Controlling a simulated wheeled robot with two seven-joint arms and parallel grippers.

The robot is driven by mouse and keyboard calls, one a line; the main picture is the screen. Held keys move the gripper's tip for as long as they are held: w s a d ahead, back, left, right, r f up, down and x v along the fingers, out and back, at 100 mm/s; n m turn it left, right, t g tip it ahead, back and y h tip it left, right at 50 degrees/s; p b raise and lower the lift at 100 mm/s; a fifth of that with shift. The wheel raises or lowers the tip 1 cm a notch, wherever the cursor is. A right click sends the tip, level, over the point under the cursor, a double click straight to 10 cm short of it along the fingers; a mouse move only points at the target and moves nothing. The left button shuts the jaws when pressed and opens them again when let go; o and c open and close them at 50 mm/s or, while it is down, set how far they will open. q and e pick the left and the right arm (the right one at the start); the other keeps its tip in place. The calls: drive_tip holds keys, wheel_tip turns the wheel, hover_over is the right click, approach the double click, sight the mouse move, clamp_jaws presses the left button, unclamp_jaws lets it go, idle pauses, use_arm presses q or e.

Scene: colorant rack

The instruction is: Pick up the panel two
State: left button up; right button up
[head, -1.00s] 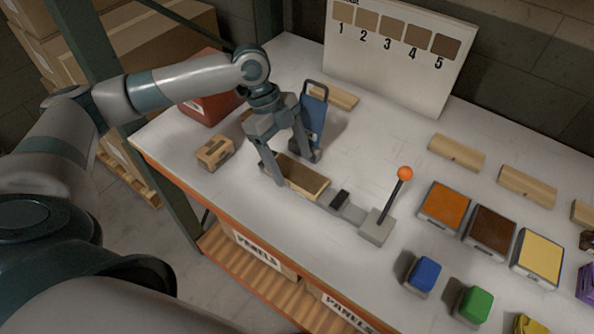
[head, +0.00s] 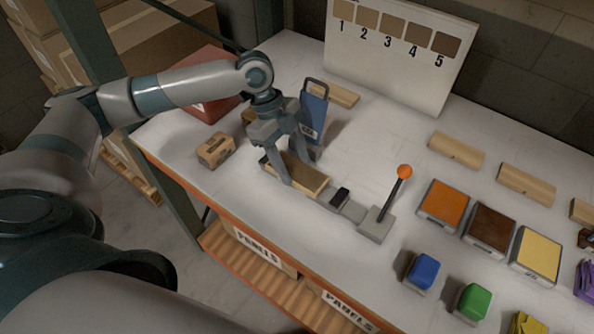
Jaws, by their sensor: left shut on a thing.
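A flat brown wooden panel (head: 308,180) sits on the grey lever device (head: 375,224) near the table's front left. No number shows on the panel, so I cannot tell from its face whether it is panel two. My left gripper (head: 297,174) points down over the panel and is shut on it, with one finger at its near side and the other at its far side. The gripper hides part of the panel. I cannot tell whether the panel is lifted off the device. My right gripper is not in view.
The device's lever with an orange ball (head: 404,171) stands up to the right. A blue upright tool (head: 314,112) stands close behind the gripper. A sample board (head: 400,62) stands at the back. Orange, brown and yellow trays are at right.

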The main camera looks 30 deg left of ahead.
sight(294, 168)
use_arm(q)
drive_tip(key=shift+r, duration=0.15)
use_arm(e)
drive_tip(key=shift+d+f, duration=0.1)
